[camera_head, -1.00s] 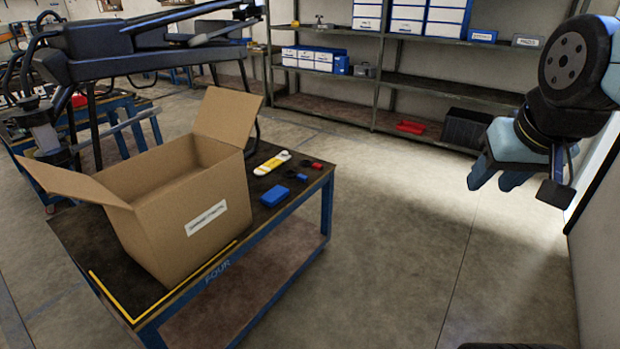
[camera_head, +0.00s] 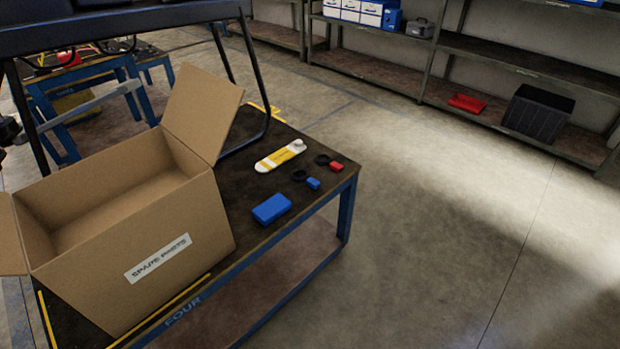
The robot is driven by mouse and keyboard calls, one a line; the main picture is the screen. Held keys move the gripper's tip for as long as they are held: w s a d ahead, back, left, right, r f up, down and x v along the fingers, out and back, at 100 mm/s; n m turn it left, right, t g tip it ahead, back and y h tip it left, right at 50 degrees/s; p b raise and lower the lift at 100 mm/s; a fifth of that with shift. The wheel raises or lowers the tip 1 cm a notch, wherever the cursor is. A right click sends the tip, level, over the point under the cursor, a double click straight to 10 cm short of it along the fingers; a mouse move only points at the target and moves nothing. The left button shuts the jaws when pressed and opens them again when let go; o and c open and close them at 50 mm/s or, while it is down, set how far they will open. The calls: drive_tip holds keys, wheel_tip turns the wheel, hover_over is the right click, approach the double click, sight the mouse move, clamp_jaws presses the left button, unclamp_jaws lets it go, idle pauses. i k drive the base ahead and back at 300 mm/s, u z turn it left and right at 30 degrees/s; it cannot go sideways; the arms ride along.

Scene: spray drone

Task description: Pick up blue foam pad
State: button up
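The blue foam pad (camera_head: 271,208) appears to be the flat blue block lying on the dark top of the table (camera_head: 240,236), right of the cardboard box. It lies apart from the box and near the table's right front edge. Nothing covers it. My gripper is outside the view, so its state does not show.
An open cardboard box (camera_head: 170,262) with a white label stands left of the pad. Behind the pad lie a yellow and white part (camera_head: 280,156), a small blue piece (camera_head: 313,184) and a red piece (camera_head: 336,167). Open floor (camera_head: 430,240) lies to the right; shelves (camera_head: 520,70) stand behind.

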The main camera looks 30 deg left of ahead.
sight(269, 211)
drive_tip(key=u, duration=0.25)
drive_tip(key=i, duration=1)
drive_tip(key=u, duration=0.95)
drive_tip(key=i, duration=0.45)
drive_tip(key=u, duration=0.25)
drive_tip(key=k, duration=0.85)
drive_tip(key=u, duration=0.2)
drive_tip(key=i, duration=0.85)
drive_tip(key=z, duration=0.1)
